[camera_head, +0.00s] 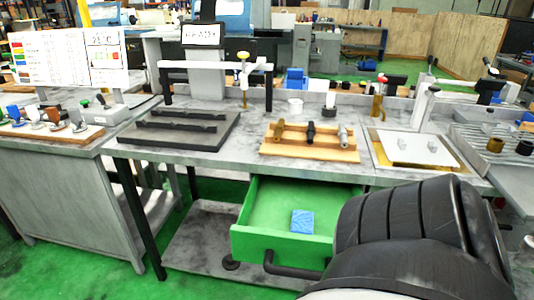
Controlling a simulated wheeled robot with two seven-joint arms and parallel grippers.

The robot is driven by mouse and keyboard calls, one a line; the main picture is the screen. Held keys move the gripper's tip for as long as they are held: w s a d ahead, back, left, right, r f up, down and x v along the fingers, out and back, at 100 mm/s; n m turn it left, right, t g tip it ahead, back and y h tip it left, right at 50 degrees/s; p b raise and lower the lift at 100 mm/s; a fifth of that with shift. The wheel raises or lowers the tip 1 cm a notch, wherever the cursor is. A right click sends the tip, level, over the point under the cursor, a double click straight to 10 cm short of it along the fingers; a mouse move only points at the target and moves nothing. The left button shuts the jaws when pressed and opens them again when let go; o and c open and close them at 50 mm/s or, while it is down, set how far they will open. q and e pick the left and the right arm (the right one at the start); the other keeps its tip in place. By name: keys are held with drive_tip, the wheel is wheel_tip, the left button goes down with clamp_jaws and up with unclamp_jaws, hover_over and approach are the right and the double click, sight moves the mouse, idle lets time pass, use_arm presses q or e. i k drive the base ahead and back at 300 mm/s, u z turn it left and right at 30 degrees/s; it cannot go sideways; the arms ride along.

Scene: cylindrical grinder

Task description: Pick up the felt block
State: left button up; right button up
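A small blue block (302,221), which I take to be the felt block, lies in the open green drawer (265,243). It sits on the drawer's floor towards the front, with a mottled light-blue face. None of it looks covered. The drawer is pulled out from under the workbench and has a dark bar handle (290,270) on its front. A large black ribbed part, which looks like my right arm, fills the lower right and hides the drawer's right end. Neither of my grippers shows in this view.
The grey workbench (225,155) stands above the drawer. It carries a dark slotted plate (178,130), a wooden rack (310,145) with several handled tools, and a white plate (412,148). A grey cabinet (60,195) stands at left. The space above the drawer's left part is clear.

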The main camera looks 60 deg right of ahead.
sight(302, 222)
drive_tip(key=k, duration=0.4)
drive_tip(key=z, duration=0.95)
